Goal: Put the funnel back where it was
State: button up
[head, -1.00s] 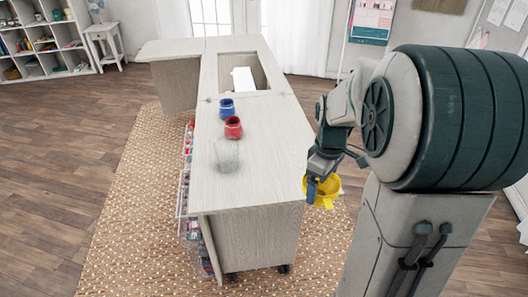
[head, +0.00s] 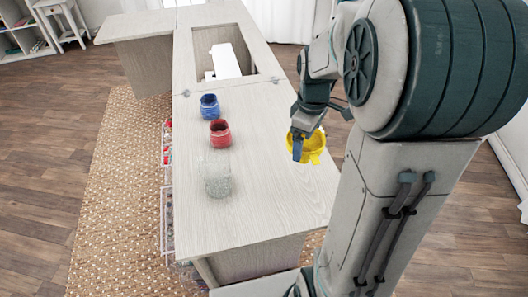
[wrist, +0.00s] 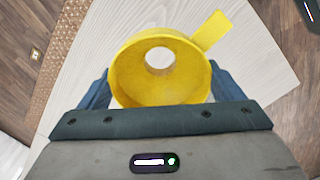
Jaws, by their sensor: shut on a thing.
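A yellow funnel (head: 308,147) with a side tab is held by my gripper (head: 297,148) at the right edge of the cabinet top. In the wrist view the funnel (wrist: 125,85) sits between the two blue fingers (wrist: 158,92), its wide mouth facing the camera and its round hole showing the pale wood below. The gripper is shut on it. I cannot tell how high the funnel is above the top. A clear glass jar (head: 217,181) with grey contents, a red jar (head: 220,134) and a blue jar (head: 210,106) stand in a row to the left.
The pale wooden cabinet top (head: 265,205) is bare to the right and front of the jars. Behind them is an opening with a white machine (head: 225,62) in it. Clear bins (head: 167,218) hang on the cabinet's left side, above a patterned rug (head: 100,205).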

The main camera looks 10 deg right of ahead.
jog(key=shift+w+a+f+p, duration=0.15)
jog(key=shift+w+a+f, duration=1.2)
jog(key=shift+f, duration=0.45)
jog(key=shift+w+a+f+p, duration=0.1)
jog(key=shift+w+a+f, duration=1.2)
jog(key=shift+f, duration=0.45)
jog(key=shift+w+a+f+p, duration=0.15)
jog(key=shift+w+a+f, duration=1.2)
jog(key=shift+f, duration=0.45)
jog(key=shift+f, duration=0.15)
jog(key=o, duration=0.8)
jog(key=shift+c, duration=0.2)
notch_tip(320, 180, up, 12)
jog(key=s+r+m+t, duration=0.2)
jog(key=s+m, duration=0.7)
jog(key=s, duration=1.1)
notch_tip(320, 180, up, 2)
jog(key=shift+s+a+r+t, duration=0.2)
jog(key=shift+s+t, duration=0.1)
jog(key=shift+t, duration=0.1)
